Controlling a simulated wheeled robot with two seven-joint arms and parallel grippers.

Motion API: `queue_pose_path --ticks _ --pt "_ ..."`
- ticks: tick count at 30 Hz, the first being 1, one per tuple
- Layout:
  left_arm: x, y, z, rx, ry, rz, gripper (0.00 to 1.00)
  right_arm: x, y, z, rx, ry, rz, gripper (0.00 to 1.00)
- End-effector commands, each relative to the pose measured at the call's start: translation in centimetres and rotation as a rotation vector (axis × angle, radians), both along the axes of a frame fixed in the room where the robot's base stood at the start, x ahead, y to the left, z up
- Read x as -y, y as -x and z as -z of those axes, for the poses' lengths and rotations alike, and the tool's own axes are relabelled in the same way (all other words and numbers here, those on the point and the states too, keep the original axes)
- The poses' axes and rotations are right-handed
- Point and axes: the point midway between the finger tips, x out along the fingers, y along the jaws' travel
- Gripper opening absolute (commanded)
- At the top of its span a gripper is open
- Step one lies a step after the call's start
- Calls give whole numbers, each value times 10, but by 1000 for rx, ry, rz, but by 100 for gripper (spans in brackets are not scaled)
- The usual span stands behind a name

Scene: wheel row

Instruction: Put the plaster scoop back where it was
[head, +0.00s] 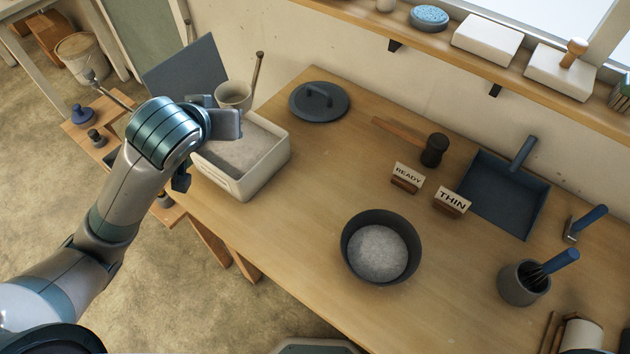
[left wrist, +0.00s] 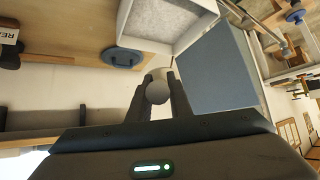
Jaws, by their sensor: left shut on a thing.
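The plaster scoop (head: 233,95) looks like a pale beige cup with a thin brown handle rising at its right. My left gripper (head: 228,125) is at the pale tub (head: 262,172) of grey plaster, above its far left part, and hides part of the scoop. In the left wrist view my left gripper (left wrist: 156,88) is shut on a pale rounded part of the scoop (left wrist: 157,92); the rest is hard to make out. The tub's wall shows beyond it (left wrist: 133,22). My right gripper is not in view.
A dark panel (head: 185,72) stands upright behind the tub. A round dark lid (head: 319,100) lies to its right. A dark bowl of grey powder (head: 347,262), READY (head: 407,175) and THIN (head: 452,200) signs, a mallet (head: 434,150) and a dustpan (head: 505,195) stand further right.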

Motion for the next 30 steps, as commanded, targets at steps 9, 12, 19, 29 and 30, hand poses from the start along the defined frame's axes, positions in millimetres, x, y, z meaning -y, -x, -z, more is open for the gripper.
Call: queue_pose_path --ticks 9,12,19,29,30 --pt "1 0 0 1 0 3 0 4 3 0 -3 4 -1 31" --pt "7 0 3 0 0 29 0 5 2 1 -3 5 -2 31" --pt "56 9 25 -3 0 249 0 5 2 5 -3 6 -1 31" --pt "172 62 73 -1 1 769 0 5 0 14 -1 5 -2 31" --pt "183 70 77 -1 2 819 0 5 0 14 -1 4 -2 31"
